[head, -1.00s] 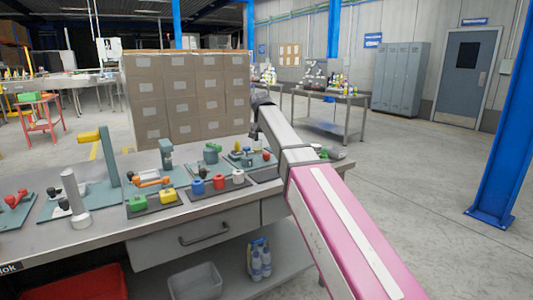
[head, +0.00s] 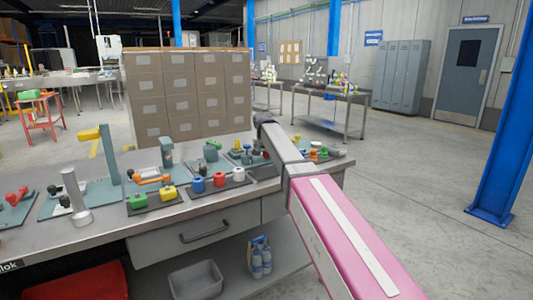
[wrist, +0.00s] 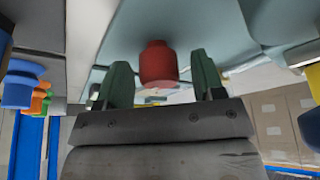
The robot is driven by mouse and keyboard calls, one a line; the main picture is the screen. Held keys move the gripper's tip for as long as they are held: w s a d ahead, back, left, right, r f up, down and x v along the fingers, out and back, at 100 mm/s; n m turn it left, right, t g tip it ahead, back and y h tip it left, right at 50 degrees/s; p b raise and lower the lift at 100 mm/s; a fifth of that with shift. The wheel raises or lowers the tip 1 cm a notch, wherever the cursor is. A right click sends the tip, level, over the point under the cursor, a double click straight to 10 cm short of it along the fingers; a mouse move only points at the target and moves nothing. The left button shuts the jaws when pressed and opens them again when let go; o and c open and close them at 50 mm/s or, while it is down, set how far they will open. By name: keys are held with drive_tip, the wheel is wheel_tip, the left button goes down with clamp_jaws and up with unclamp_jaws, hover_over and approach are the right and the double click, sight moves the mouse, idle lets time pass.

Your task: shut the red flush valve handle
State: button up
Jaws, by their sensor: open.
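A red, rounded handle (wrist: 158,63) shows in the wrist view on a grey-green plate (wrist: 205,25). My gripper (wrist: 160,72) is open, with one dark green finger on each side of the red handle. Gaps show on both sides, and I cannot tell whether either finger touches it. In the head view a small red part (head: 267,154) shows beside my arm at the bench's right part. The gripper itself is mostly hidden there by my arm.
The bench (head: 105,238) carries plates with a blue knob (head: 198,185), a red knob (head: 219,180), a green block (head: 138,201) and a yellow block (head: 168,193). Stacked cartons (head: 188,95) rise behind.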

drive_tip(key=c, duration=0.9)
drive_tip(key=shift+n, duration=0.4)
drive_tip(key=n+y, duration=0.1)
drive_tip(key=n, duration=0.3)
drive_tip(key=shift+y, duration=0.4)
drive_tip(key=n+y, duration=0.1)
drive_tip(key=n, duration=0.3)
drive_tip(key=shift+n+g+y, duration=0.3)
drive_tip(key=shift+g+y, duration=0.1)
drive_tip(key=n+g+y, duration=0.1)
drive_tip(key=n, duration=0.3)
drive_tip(key=shift+n+g+y, duration=0.3)
drive_tip(key=shift+n+g, duration=0.6)
drive_tip(key=shift+n, duration=1.3)
